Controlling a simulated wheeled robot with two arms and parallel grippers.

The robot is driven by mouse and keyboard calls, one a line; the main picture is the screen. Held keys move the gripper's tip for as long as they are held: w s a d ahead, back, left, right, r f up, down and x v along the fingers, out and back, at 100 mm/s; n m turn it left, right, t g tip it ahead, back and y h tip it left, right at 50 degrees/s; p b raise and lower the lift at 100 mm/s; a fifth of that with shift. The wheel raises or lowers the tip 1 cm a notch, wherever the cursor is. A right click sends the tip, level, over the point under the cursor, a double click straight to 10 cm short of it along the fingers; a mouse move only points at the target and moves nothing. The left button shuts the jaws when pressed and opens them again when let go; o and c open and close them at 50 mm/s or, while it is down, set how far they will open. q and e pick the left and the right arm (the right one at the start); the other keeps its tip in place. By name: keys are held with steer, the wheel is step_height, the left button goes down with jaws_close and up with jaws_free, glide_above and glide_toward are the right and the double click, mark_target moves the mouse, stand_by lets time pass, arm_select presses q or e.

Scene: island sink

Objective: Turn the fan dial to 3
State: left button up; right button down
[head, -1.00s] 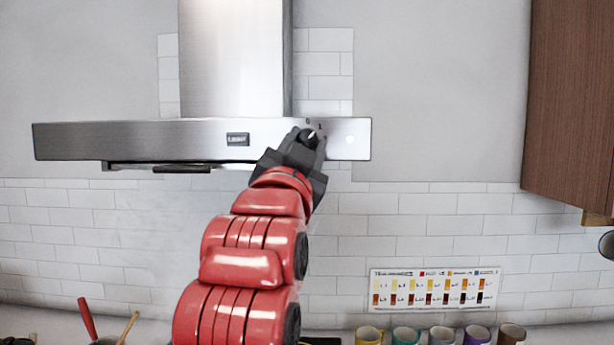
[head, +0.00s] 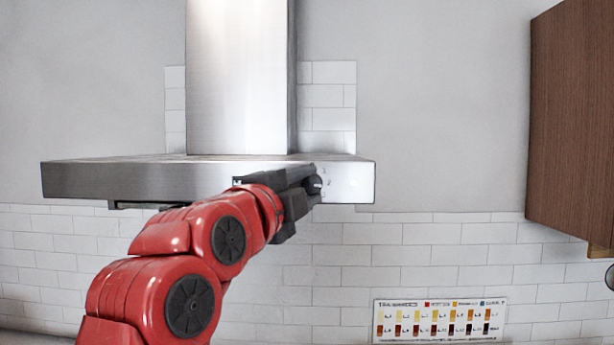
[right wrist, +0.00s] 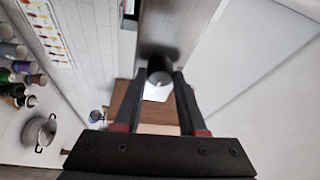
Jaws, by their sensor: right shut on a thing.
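The fan dial (head: 316,185) is a small dark round knob near the right end of the range hood's front panel. In the right wrist view the dark dial (right wrist: 160,76) sits between the two fingertips. Other marks around the dial are hidden or too small to read. My left gripper is not in view.
The steel range hood (head: 130,180) spans the wall, with its chimney above. A wooden cabinet (head: 570,120) hangs at right. A colour chart (head: 440,320) is on the tiles below.

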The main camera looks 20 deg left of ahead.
steer(key=m+g+p, duration=0.1)
steer(key=m, duration=0.1)
steer(key=r+m+p, duration=0.1)
steer(key=m, duration=0.1)
steer(key=shift+g, duration=0.4)
steer(key=m+p, duration=0.2)
steer(key=shift+f+m+g+y, duration=0.1)
steer(key=shift+m+g+y, duration=0.2)
steer(key=shift+g, duration=0.1)
steer(key=shift+f+m, duration=0.1)
steer(key=shift+m, duration=0.2)
steer(key=shift+c, duration=2.3)
jaws_free()
steer(key=shift+w+f+g, duration=0.1)
steer(key=shift+g, duration=0.2)
steer(key=shift+d, duration=0.15)
